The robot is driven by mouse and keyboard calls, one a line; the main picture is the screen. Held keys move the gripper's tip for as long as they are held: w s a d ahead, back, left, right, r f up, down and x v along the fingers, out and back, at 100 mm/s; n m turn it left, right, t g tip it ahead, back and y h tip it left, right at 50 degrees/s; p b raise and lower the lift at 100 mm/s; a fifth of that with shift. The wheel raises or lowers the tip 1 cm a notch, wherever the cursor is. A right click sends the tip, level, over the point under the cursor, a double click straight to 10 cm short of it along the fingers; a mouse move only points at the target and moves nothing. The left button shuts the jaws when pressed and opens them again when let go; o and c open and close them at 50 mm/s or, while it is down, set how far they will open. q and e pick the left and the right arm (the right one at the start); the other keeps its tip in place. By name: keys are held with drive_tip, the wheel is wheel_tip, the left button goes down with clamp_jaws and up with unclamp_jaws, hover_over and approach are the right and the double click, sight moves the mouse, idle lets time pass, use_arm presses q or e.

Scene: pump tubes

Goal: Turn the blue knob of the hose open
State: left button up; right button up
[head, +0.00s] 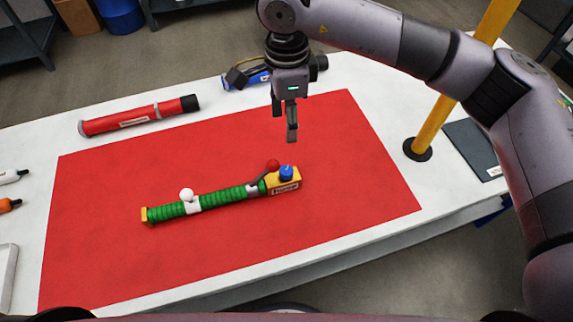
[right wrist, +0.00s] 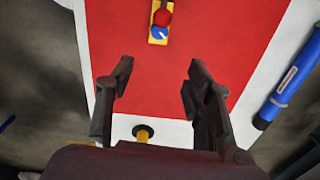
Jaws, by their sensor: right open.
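The green ribbed hose (head: 222,199) lies on the red mat (head: 130,250) in the head view, with a yellow block (head: 284,184) at its right end. The blue knob (head: 286,173) sits on top of that block, and a red ball (head: 273,165) is beside it. My right gripper (head: 291,138) hangs above the mat, apart from the knob and behind it in the picture. In the right wrist view the blue knob (right wrist: 159,34) shows at the top, beyond the open, empty fingers of my right gripper (right wrist: 157,75). My left gripper is not in view.
A red tube (head: 138,116) lies on the white table (head: 215,100) behind the mat. A blue tube (head: 250,77) lies behind my right gripper. A yellow post (head: 436,125) stands at the right near a dark flat panel (head: 475,148). The mat around the hose is clear.

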sight(287, 170)
wheel_tip(287, 170, down, 17)
drive_tip(key=p, duration=0.4)
drive_tip(key=shift+c, duration=0.5)
